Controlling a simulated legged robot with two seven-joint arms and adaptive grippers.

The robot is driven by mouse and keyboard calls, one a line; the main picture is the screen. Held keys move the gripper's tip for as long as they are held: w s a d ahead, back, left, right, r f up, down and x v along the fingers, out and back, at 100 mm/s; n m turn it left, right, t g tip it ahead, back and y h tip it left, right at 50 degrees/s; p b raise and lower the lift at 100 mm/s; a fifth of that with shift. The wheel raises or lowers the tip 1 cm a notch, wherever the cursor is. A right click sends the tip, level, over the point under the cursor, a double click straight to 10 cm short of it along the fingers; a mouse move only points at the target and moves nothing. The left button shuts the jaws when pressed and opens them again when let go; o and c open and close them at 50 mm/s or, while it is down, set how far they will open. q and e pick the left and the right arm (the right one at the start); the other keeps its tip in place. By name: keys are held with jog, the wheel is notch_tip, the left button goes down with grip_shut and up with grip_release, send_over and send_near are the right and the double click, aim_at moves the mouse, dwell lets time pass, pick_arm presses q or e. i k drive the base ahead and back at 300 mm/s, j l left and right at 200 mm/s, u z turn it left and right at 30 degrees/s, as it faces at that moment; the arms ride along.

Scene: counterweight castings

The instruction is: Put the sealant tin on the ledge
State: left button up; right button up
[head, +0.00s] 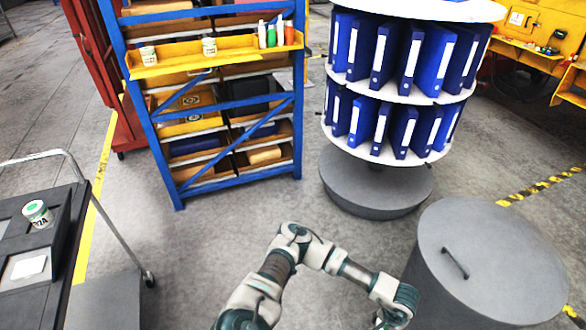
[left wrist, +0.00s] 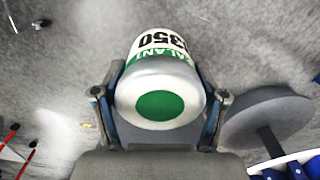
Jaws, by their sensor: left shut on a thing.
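The sealant tin (left wrist: 160,85) fills the middle of the left wrist view. It has a grey metal end with a green disc, and a white and green label reading "SEALANT" and "350". My left gripper (left wrist: 166,92) is shut on its sides, one finger on each side. In the head view my left arm bends right toward the grey bin; its gripper and the held tin are cut off or hidden there. The yellow ledge (head: 222,52) is on the front of a blue rack at upper left. My right gripper is not in view.
Two small tins (head: 148,55) (head: 209,47) and several bottles (head: 271,36) stand on the ledge. A green-topped tin (head: 37,213) is on a dark cart (head: 60,255). A binder carousel (head: 375,187) and a lidded grey bin (head: 490,262) stand right. Floor before the rack is clear.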

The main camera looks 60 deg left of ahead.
aim_at(239, 50)
jog(key=j+u, duration=0.15)
jog(key=u, duration=1.8)
jog(key=i+u, duration=0.1)
jog(key=i, duration=0.45)
jog(key=i+l+u, duration=0.15)
jog(key=i, duration=0.45)
jog(key=i+l+u, duration=0.1)
jog(key=i, duration=0.45)
